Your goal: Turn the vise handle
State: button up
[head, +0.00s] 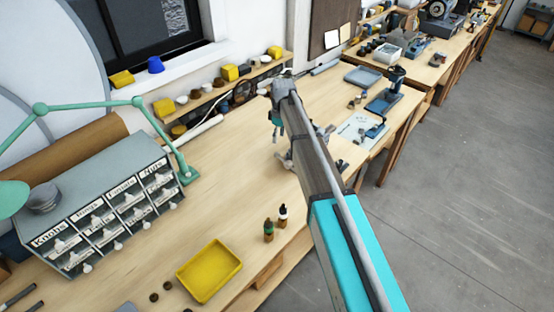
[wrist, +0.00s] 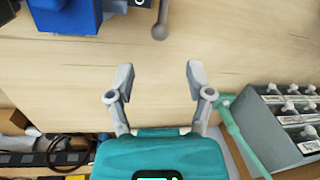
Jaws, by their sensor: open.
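My gripper (wrist: 157,80) is open and empty in the wrist view, its two grey fingers spread above the bare wooden bench. A blue body (wrist: 65,14), which looks like the vise, is cut off at the top left of that view. A grey rod with a rounded knob (wrist: 160,28), which looks like the vise handle, hangs in from the top edge. It lies beyond the fingertips and apart from them. In the head view my arm covers most of the vise area, and grey metal parts (head: 325,133) show beside it. The gripper there is small and partly hidden.
A labelled drawer cabinet (head: 105,205) with a green lamp arm (head: 85,104) stands on the left. A yellow tray (head: 209,271) and small bottles (head: 268,229) are near the front. A shelf of tubs (head: 230,72) runs along the wall. Bare bench lies between.

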aim_at(277, 155)
jog(key=shift+s+a+f+b, duration=0.1)
jog(key=shift+s+f+b, duration=0.1)
jog(key=shift+f+b, duration=1.25)
jog(key=shift+s+a+f+b, duration=0.1)
jog(key=shift+s+f+b, duration=0.1)
jog(key=shift+f+b, duration=1.3)
jog(key=shift+s+a+f+b, duration=0.1)
jog(key=shift+s+f+b, duration=0.1)
jog(key=shift+f+b, duration=1.25)
jog(key=shift+f, duration=0.1)
grip_shut()
